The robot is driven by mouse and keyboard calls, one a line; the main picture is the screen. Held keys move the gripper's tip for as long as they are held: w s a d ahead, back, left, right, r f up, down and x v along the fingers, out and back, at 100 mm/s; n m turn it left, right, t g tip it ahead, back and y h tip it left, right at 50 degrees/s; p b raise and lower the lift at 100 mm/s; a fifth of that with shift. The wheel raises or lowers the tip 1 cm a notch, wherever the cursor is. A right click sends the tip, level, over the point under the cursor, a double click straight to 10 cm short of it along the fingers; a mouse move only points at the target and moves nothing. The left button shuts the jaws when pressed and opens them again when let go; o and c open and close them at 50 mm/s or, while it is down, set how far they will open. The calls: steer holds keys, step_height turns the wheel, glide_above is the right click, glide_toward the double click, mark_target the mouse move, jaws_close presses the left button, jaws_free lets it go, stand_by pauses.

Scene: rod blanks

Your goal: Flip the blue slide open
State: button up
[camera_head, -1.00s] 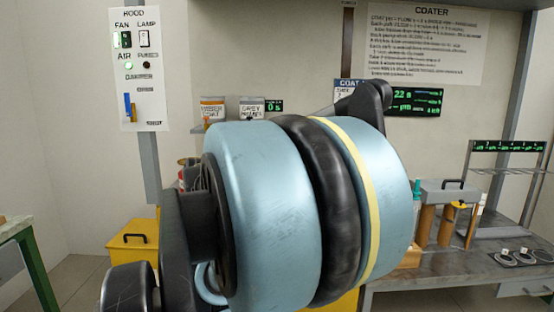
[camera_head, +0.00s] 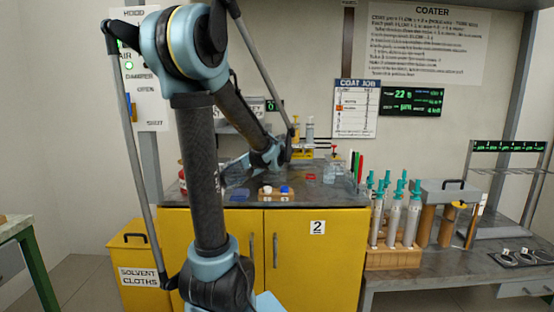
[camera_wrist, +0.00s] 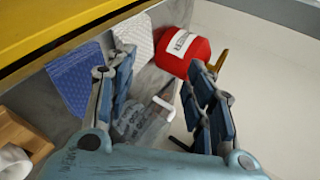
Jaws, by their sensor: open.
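The hood panel (camera_head: 153,95) with its DAMPER, OPEN and SHUT labels is on the wall at the upper left of the head view. A small blue slide (camera_head: 134,112) shows there only in part, beside a thin rod of my arm; its exact position is hard to tell. My gripper (camera_wrist: 162,66) is open and empty in the wrist view. It is over the grey counter, to the right of and below the panel in the head view, partly hidden by my arm. The slide is not in the wrist view.
The wrist view shows a red container (camera_wrist: 184,52), a blue cloth (camera_wrist: 77,80) and a white cloth (camera_wrist: 134,35) near the fingers. The yellow cabinet (camera_head: 318,262) stands below the counter. A rack of grey tubes (camera_head: 395,257) stands to the right.

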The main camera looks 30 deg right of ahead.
steer(key=d+m+t, duration=0.1)
steer(key=d, duration=0.4)
steer(key=s+d+r+m+t, duration=0.1)
steer(key=d+t, duration=0.1)
steer(key=d, duration=0.4)
steer(key=d+r+t, duration=0.1)
steer(key=d, duration=0.4)
steer(key=shift+s+d+m+h, duration=0.25)
steer(key=shift+m+h, duration=0.15)
steer(key=s+d+m+t+h, duration=0.1)
steer(key=s+d+t, duration=0.1)
steer(key=s+d, duration=0.35)
steer(key=s+d+m+t+h, duration=0.1)
steer(key=s+d+t, duration=0.1)
steer(key=d, duration=0.7)
steer(key=x, duration=1.6)
steer(key=shift+w+a+r, duration=0.35)
steer(key=shift+r, duration=0.2)
steer(key=shift+s, duration=0.1)
jaws_close()
